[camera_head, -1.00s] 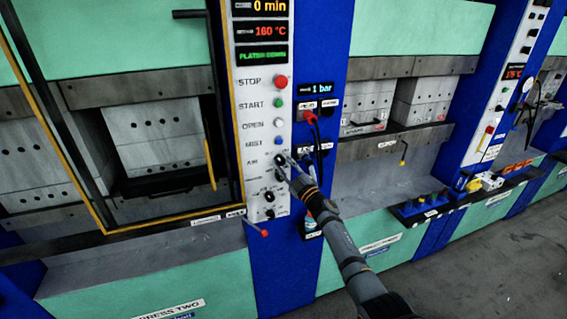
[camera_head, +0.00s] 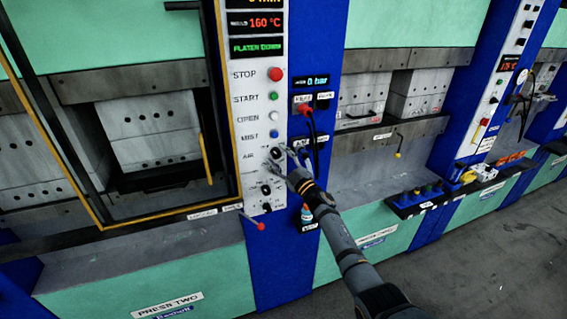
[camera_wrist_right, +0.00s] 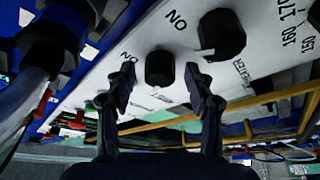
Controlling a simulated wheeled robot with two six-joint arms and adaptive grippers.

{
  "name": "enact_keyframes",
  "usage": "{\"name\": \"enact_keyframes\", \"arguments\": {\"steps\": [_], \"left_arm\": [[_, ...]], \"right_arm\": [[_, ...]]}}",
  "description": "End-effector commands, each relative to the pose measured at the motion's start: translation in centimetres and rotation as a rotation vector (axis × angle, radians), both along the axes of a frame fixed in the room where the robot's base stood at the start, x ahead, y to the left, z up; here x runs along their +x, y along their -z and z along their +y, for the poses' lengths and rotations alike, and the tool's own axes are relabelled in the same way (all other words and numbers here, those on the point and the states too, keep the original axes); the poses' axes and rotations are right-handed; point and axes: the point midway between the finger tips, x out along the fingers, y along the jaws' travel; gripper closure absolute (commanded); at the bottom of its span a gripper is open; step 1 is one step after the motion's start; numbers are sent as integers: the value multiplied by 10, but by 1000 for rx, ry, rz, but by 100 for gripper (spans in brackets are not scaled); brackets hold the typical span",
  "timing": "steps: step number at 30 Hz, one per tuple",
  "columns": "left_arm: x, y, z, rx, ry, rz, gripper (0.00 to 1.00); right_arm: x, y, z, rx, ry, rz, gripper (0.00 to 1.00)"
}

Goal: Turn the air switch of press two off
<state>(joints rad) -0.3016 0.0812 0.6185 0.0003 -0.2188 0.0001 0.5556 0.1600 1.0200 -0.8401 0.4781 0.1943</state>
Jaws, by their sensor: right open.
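The air switch (camera_head: 277,152) is a black round knob beside the AIR label on press two's white control panel (camera_head: 246,120). My right gripper (camera_head: 280,158) is open at this knob, coming from the lower right. In the right wrist view, a black knob (camera_wrist_right: 160,68) shows between and just beyond the two spread fingertips (camera_wrist_right: 160,88); I cannot tell whether they touch it. The gripper partly hides the panel below the air switch. The pressure display (camera_head: 317,81) reads 0 bar. My left gripper is not in view.
Another black knob (camera_wrist_right: 221,35) sits close to the right fingertip in the wrist view. The red stop button (camera_head: 275,74) and lower knobs (camera_head: 266,190) are on the same panel.

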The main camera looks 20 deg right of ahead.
Motion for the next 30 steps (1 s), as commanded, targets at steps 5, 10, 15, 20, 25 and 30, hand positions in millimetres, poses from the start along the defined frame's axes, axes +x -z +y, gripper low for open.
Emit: {"name": "enact_keyframes", "arguments": {"steps": [5, 10, 15, 20, 25, 30], "left_arm": [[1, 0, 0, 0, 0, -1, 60], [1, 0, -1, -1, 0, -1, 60], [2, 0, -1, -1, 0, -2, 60], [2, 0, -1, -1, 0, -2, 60], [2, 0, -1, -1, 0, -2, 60], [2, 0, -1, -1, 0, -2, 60]], "right_arm": [[-27, 11, -10, -4, 1, 4, 46], [-67, 22, -22, -4, 0, 4, 46], [-95, 29, -32, -3, 0, 3, 46], [-107, 32, -36, -2, 0, 2, 46], [-108, 32, -36, -1, 0, 1, 46], [-108, 32, -36, -1, 0, 1, 46]]}}
